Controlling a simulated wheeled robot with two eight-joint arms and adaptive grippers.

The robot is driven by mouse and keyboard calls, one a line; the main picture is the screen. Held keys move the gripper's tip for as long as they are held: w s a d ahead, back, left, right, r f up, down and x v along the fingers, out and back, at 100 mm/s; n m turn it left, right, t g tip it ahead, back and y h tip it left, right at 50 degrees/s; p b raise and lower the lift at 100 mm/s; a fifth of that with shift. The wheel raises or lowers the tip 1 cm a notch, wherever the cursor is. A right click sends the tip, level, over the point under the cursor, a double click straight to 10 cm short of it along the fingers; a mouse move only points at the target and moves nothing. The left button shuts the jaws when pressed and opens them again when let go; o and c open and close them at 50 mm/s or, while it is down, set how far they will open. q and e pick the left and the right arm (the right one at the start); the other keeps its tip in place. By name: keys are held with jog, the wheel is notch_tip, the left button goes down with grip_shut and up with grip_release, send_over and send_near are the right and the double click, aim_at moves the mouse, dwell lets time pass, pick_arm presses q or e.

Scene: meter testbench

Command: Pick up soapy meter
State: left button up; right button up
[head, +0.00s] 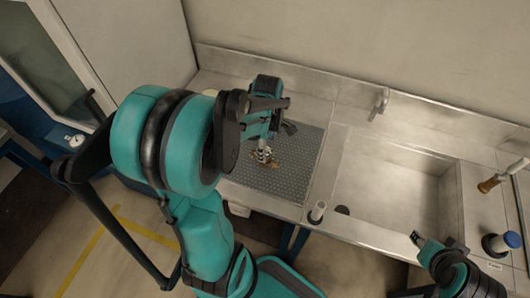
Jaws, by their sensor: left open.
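The meter (264,153), a small metal and brass-coloured piece, sits on the dark perforated mat (282,182) left of the sink. Soap on it cannot be made out at this size. My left gripper (284,129) is open just above and beside the meter, partly hidden by my teal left arm. Whether its fingers touch the meter cannot be told. My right gripper (416,239) shows small at the lower right, in front of the sink and far from the meter; its jaws are too small to read.
A steel sink basin (385,190) with a tap (379,103) lies right of the mat. A wooden-handled brush (492,184) and a blue-topped container (502,243) stand at right. A wall runs behind the counter.

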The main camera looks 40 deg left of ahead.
pick_arm(q)
jog(key=f+b, duration=0.1)
jog(key=f, duration=0.1)
jog(key=f+b, duration=0.1)
jog(key=f, duration=0.2)
jog(key=a+f+b, duration=0.1)
jog(key=f, duration=0.1)
jog(key=shift+f, duration=0.4)
grip_shut()
jog(key=shift+r, duration=0.1)
